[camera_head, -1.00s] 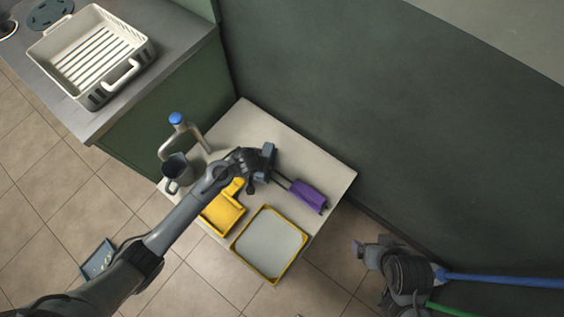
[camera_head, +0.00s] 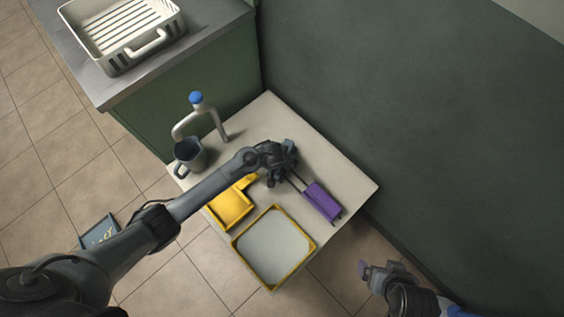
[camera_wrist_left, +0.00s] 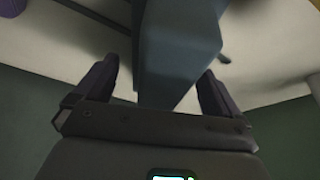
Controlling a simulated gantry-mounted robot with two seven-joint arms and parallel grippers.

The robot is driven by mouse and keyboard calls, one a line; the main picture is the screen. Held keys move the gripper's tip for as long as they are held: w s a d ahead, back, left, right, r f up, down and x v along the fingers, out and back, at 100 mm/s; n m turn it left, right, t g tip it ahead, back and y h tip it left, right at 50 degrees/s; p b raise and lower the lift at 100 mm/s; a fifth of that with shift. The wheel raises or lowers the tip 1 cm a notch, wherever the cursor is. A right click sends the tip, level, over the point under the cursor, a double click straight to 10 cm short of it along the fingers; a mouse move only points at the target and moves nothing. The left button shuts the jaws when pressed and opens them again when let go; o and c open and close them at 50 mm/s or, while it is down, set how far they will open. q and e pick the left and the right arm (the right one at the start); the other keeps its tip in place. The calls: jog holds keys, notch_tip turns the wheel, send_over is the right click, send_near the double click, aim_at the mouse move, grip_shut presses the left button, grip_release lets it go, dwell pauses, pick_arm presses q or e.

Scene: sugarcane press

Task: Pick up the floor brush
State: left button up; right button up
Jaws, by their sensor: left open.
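A purple block-like piece (camera_head: 321,202) lies on the small pale table, with thin dark rods running from it toward a blue-grey block (camera_head: 289,146). I cannot tell for sure which part is the floor brush. My left gripper (camera_head: 282,160) is over the table at the blue-grey block, partly covering it. In the left wrist view the blue-grey block (camera_wrist_left: 178,50) stands between the two open fingers of the left gripper (camera_wrist_left: 153,88); firm contact is not visible. A purple piece (camera_wrist_left: 12,6) shows at the upper left corner. My right gripper (camera_head: 367,272) is at the lower right, away from the table.
The small table (camera_head: 345,170) also holds a yellow dustpan-like piece (camera_head: 230,208), a yellow-rimmed tray (camera_head: 275,246), a dark mug (camera_head: 189,155) and a blue-topped metal tap-like piece (camera_head: 198,108). A counter with a white basket (camera_head: 122,30) is at the upper left. A dark wall stands behind.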

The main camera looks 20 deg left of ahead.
pick_arm(q)
jog(key=shift+x, duration=0.75)
pick_arm(e)
jog(key=shift+f, duration=0.5)
